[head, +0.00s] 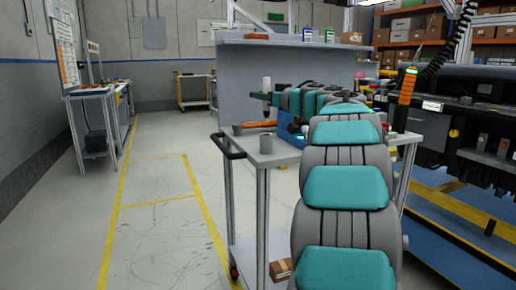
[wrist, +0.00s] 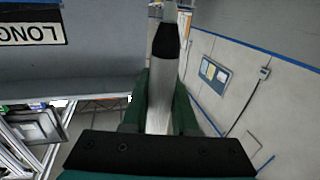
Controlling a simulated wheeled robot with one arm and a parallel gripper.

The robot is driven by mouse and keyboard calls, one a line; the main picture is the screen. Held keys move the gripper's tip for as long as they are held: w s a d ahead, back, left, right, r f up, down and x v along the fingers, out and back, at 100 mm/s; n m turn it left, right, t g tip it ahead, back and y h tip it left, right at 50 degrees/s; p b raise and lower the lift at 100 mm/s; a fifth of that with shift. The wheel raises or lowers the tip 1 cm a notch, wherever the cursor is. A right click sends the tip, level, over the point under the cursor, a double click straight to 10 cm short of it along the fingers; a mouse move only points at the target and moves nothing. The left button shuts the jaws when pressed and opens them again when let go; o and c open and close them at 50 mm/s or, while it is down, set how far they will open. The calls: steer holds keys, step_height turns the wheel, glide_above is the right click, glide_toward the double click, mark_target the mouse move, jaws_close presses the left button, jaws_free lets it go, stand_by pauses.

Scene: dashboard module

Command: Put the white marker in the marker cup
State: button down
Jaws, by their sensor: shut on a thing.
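The white marker (head: 267,84) stands roughly upright in my gripper (head: 267,98), above the cart top in the head view. In the wrist view the marker (wrist: 160,105), pale with a black band, sits between the green fingers of my gripper (wrist: 160,110). The fingers are shut on it. The marker cup (head: 266,144), a small grey cylinder, stands on the left part of the cart top. The gripper and marker appear above the cup in the picture, with a gap between. The inside of the cup cannot be seen.
The cart (head: 244,157) has a black handle (head: 228,146) at its left end. An orange-handled tool (head: 258,124) lies behind the cup, and a blue bin (head: 290,131) is partly hidden by my arm. A dashboard module (head: 470,125) stands at right. Open floor lies left.

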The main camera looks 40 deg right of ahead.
step_height(320, 180, down, 10)
steer(key=b, duration=0.3)
steer(key=shift+w, duration=0.1)
steer(key=shift+r, duration=0.1)
steer(key=c, duration=0.7)
jaws_free()
steer(key=shift+s, duration=0.2)
steer(key=s, duration=1.1)
steer(key=shift+s+d, duration=0.15)
steer(key=shift+s, duration=0.2)
